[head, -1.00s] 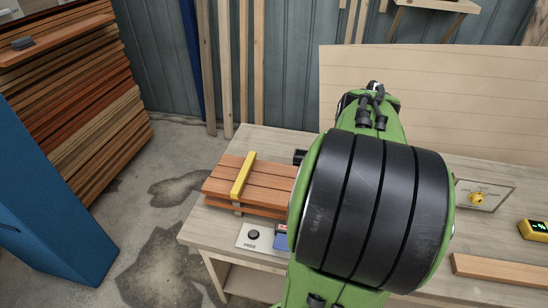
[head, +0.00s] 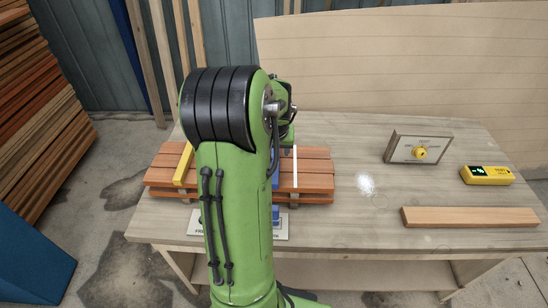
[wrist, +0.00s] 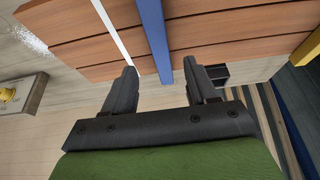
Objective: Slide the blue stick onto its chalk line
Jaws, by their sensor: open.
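The blue stick (wrist: 155,40) lies across the reddish-brown boards (wrist: 215,30). In the head view my arm hides most of it, and only slivers of blue show beside the arm. The white chalk line (head: 295,170) crosses the boards to the right of the stick; in the wrist view the line (wrist: 112,30) is left of the stick and apart from it. My gripper (wrist: 160,72) is open. In the wrist view its fingertips appear on either side of the stick's near end; I cannot tell whether either touches it.
A yellow stick (head: 184,165) crosses the boards at the left. On the bench (head: 345,225), a panel with a yellow knob (head: 420,153), a yellow device (head: 487,175) and a loose plank (head: 470,217) stand to the right.

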